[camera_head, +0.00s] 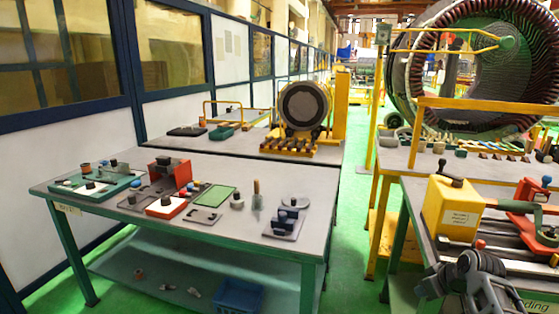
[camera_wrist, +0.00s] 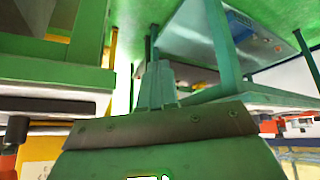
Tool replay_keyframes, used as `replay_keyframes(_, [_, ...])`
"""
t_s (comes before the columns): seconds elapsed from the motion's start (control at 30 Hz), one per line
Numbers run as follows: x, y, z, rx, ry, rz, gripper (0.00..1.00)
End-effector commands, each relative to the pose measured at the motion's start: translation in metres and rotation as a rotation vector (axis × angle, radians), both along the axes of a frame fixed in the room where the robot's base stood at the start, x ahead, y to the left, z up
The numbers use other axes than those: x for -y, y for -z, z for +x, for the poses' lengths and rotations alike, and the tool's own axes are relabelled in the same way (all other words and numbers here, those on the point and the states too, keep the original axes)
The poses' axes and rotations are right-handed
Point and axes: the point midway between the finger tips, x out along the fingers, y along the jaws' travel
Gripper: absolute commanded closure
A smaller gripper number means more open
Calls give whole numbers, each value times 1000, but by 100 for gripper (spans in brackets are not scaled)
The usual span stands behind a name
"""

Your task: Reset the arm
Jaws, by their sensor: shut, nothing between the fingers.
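My gripper (camera_wrist: 156,72) shows in the wrist view, with its two narrow fingers together and nothing held between them. It points out into the open space between the green-framed benches, touching nothing that I can see. The wrist view is upside down, with the floor at the top. In the head view, part of my dark grey arm shows at the bottom right, in front of the right bench; I cannot make out the fingertips there.
A grey worktable (camera_head: 330,190) with trays and small tools stands at the left. A blue crate (camera_head: 239,294) sits on its lower shelf. The right bench holds a yellow box (camera_head: 452,209) and a red clamp (camera_head: 526,194). A green floor aisle (camera_head: 350,215) between them is clear.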

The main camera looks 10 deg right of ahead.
Motion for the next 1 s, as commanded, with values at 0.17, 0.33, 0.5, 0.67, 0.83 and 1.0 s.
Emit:
replay_keyframes(0.17, [-68, 52, -38, 69, 38, 5, 100])
replay_keyframes(0.33, [-122, 82, -84, 140, 77, 6, 100])
replay_keyframes(0.5, [-169, 97, -140, 211, 111, 9, 100])
replay_keyframes(0.67, [-205, 96, -197, 278, 137, 12, 100])
replay_keyframes(0.83, [-233, 81, -260, 354, 158, 14, 100])
replay_keyframes(1.0, [-254, 50, -322, 430, 165, 20, 100])
